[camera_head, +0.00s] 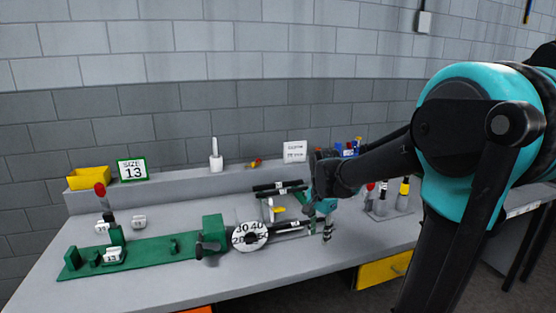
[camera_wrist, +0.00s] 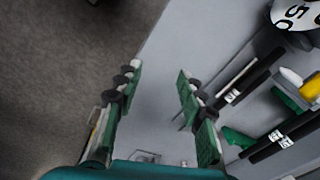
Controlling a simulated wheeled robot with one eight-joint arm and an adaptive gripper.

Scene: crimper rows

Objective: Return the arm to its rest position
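My gripper (camera_wrist: 157,88) is open in the wrist view, its two green-padded fingers well apart with nothing between them. Below them are the grey bench edge and the dark floor. In the head view my gripper (camera_head: 327,232) hangs low over the front right of the bench (camera_head: 240,285), fingertips down. It is just right of the end of the crimping tool's black bar. Whether it touches the bench cannot be told. My arm reaches in from the right side of the head view.
A green base (camera_head: 150,252) with a numbered dial (camera_head: 250,236) stands left of my gripper. Black-handled tools with white labels (camera_wrist: 278,139) lie close by on the right in the wrist view.

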